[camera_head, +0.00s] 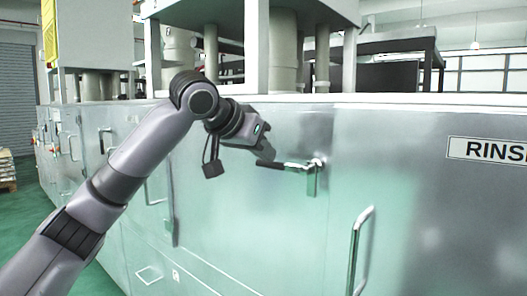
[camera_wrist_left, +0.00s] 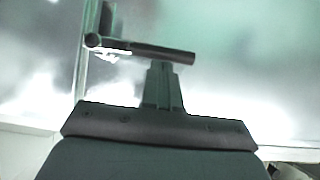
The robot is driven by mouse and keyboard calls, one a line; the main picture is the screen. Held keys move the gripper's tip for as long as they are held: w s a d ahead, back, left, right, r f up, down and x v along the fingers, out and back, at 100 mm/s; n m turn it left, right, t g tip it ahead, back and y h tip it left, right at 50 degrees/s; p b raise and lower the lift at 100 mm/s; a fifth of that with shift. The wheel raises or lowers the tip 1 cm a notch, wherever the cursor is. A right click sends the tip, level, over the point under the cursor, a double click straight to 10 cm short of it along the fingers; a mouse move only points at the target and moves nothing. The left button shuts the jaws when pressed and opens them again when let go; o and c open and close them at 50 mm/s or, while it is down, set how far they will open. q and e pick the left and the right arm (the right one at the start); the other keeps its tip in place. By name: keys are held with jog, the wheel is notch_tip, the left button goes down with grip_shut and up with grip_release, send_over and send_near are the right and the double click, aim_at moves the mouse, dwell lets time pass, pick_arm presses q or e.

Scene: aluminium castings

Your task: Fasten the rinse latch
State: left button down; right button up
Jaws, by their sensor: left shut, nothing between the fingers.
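The rinse latch (camera_head: 315,177) is a metal latch on the steel cabinet front, left of the RINSE sign. Its lever (camera_head: 270,165) has a dark grip and points left from the pivot, roughly level. In the left wrist view the lever (camera_wrist_left: 150,50) lies across the picture, with its pivot at the left end. My left gripper (camera_head: 266,154) is shut and empty, with its fingertips at the dark grip. In the wrist view the fingertips (camera_wrist_left: 163,66) overlap the lever's lower edge; I cannot tell whether they touch it. My right gripper is not in view.
A vertical bar handle (camera_head: 357,250) sticks out below and right of the latch. The RINSE sign (camera_head: 490,151) is on the panel to the right. Another latch (camera_head: 104,140) and more handles are farther left. Green floor is free at the left.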

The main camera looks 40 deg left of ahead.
pick_arm(q)
jog(key=shift+a+f+n+h, duration=0.15)
jog(key=shift+f+n+h, duration=0.25)
jog(key=shift+f, duration=0.05)
dwell(0.5)
jog(key=shift+a+f+n+h+b, duration=0.15)
jog(key=shift+f+n+h+b, duration=0.2)
jog(key=shift+f+h, duration=0.2)
jog(key=d+f+n+t+h+b, duration=0.3)
jog(key=d+f+n+h+b, duration=0.1)
jog(key=f+n+h, duration=0.4)
jog(key=shift+s+d+f+n, duration=0.2)
jog(key=shift+d+f+n, duration=0.4)
jog(key=shift+n, duration=0.45)
jog(key=shift+d+h, duration=0.1)
jog(key=shift+h, duration=0.15)
